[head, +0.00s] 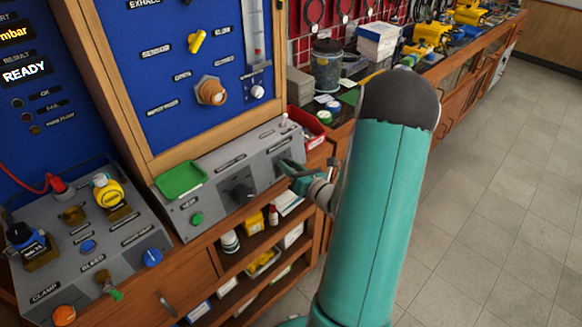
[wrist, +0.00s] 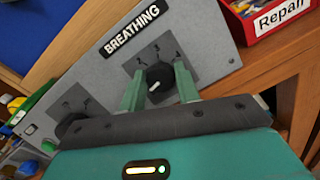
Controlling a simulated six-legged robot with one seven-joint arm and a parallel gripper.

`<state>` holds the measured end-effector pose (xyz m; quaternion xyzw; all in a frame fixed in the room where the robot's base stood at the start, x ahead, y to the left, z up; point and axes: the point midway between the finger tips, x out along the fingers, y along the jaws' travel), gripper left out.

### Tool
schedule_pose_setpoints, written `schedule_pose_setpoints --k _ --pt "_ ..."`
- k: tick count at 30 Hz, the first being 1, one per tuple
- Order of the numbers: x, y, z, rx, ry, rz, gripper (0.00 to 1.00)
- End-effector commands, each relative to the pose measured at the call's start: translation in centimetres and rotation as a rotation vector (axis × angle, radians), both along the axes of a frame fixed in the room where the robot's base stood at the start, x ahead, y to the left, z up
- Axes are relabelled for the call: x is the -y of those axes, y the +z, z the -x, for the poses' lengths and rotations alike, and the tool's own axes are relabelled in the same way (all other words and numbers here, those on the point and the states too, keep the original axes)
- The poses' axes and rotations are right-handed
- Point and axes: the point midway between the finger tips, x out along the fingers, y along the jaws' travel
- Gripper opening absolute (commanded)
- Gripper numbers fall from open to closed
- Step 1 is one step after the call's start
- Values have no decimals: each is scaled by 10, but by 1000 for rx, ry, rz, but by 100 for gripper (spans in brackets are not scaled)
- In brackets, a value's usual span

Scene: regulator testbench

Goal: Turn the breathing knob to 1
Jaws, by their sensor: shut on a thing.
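The breathing knob (wrist: 158,74) is a round black knob with a white pointer mark, on the grey sloped panel under the BREATHING label (wrist: 131,29). In the head view my gripper (head: 287,167) is at the right end of the grey panel (head: 215,205) and hides the knob.
Another black knob (head: 238,190) sits left on the same panel, above a green button (head: 196,218). A green tray (head: 180,180) rests at the panel's left end. A red Repair bin (wrist: 262,22) stands close to the panel's right. Open shelves (head: 262,262) lie below.

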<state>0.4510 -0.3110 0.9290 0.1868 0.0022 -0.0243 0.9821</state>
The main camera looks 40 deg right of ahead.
Motion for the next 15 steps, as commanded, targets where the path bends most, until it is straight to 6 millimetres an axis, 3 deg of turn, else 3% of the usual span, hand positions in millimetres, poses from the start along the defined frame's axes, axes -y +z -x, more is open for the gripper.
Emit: schedule_pose_setpoints --k 15 --pt "-1 -1 0 -14 -76 -376 9"
